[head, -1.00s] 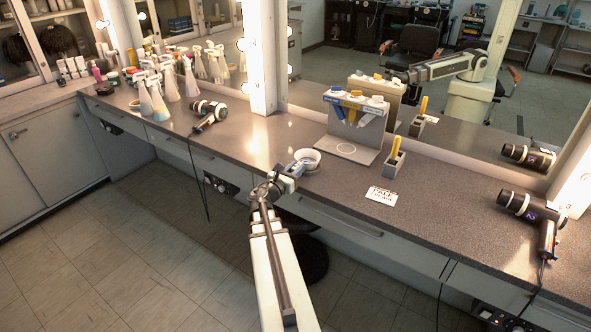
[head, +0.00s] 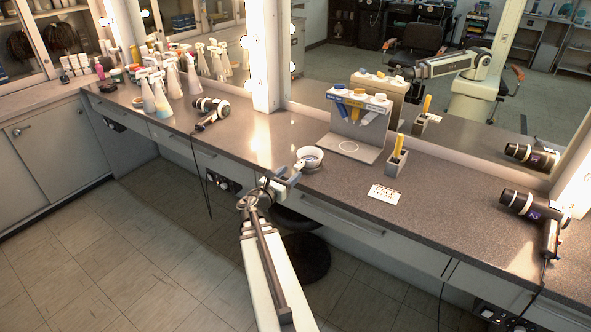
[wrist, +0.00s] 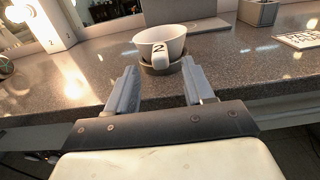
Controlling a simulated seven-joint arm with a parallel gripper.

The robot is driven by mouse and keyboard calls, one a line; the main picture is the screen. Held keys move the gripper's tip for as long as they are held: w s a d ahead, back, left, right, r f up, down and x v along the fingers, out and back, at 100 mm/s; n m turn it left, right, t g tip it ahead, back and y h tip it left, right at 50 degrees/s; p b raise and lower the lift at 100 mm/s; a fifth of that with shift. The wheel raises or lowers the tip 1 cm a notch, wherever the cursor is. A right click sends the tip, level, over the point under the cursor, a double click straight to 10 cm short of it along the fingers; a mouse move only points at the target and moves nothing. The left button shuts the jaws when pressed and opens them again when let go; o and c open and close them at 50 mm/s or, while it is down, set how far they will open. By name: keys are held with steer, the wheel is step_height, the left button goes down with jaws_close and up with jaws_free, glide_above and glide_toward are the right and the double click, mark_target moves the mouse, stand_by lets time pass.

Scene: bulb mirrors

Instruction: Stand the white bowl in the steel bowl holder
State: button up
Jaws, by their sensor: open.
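The white bowl (head: 310,155) stands near the counter's front edge, left of the grey display stand. In the wrist view the white bowl (wrist: 172,40) is upright, with a tab marked 2 facing me. Its lower part sits inside a dark grey round holder (wrist: 149,69), which looks like the steel bowl holder; the exact seating is partly hidden by the tab. My gripper (head: 292,172) is just in front of the bowl at the counter edge. In the wrist view my gripper (wrist: 158,72) is open and empty, its two grey fingers apart with the bowl beyond their tips.
Hair dryers (head: 210,112) (head: 535,212) lie farther off.

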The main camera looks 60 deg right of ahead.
steer(key=a, duration=0.6)
steer(key=s+a+f+m+g+y, duration=0.15)
steer(key=a+f+m+y, duration=0.3)
steer(key=a+f, duration=0.75)
steer(key=s+a+f+m+g+y, duration=0.15)
steer(key=a+f+m+y, duration=0.3)
steer(key=a+f, duration=0.85)
steer(key=s+a+f+m+g+y, duration=0.2)
steer(key=s+a+f+m+y, duration=0.2)
steer(key=s+a+f, duration=0.5)
steer(key=s+a+f+m+g+y, duration=0.1)
steer(key=s+a+f+m+y, duration=0.4)
steer(key=s+a+f, duration=0.4)
steer(key=a, duration=0.4)
steer(key=shift+a+f+g, duration=0.25)
steer(key=shift+f+g, duration=0.15)
